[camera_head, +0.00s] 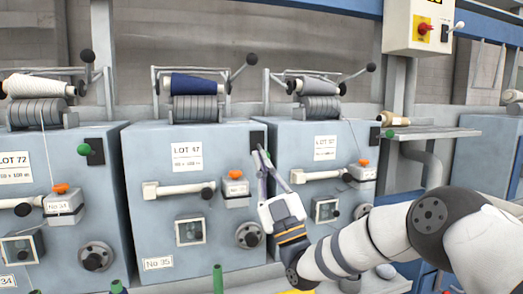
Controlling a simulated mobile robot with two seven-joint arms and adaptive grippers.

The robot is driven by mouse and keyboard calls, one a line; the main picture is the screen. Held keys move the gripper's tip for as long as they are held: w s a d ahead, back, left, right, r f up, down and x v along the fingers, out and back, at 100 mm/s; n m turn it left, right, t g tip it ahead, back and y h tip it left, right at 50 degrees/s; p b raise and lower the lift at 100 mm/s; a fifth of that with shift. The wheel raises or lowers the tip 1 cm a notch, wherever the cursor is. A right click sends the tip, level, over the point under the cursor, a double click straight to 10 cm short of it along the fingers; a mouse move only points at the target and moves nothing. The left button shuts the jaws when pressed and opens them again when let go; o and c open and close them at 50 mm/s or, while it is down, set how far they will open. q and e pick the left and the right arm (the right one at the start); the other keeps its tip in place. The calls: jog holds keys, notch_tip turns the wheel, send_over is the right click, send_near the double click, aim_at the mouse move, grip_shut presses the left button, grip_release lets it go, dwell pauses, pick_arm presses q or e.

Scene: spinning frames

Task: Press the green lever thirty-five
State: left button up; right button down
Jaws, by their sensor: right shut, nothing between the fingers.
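The middle grey-blue machine (135,165) carries a "No 35" plate (158,263) and a "LOT 47" card (187,156). A black lever plate (257,135) sits at its upper right corner. No green knob shows there; it may be hidden behind my fingers. My right gripper (264,157) reaches up from the lower right, shut and empty, with its fingertips at or just in front of that plate. I cannot tell if they touch it. The left machine has a green lever knob (84,149) beside its own black plate (97,152). My left gripper is not in view.
An orange knob (235,174) and a round hand wheel (248,235) stick out left of my right gripper. The right machine has a green knob (390,134) near a shelf (440,132). Green-topped pieces (218,279) stand at the bottom edge.

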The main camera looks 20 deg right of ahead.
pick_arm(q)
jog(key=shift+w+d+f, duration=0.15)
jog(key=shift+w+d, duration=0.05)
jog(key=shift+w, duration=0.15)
pick_arm(e)
notch_tip(320, 180, down, 7)
jog(key=s+d, duration=0.2)
jog(key=shift+a, duration=0.1)
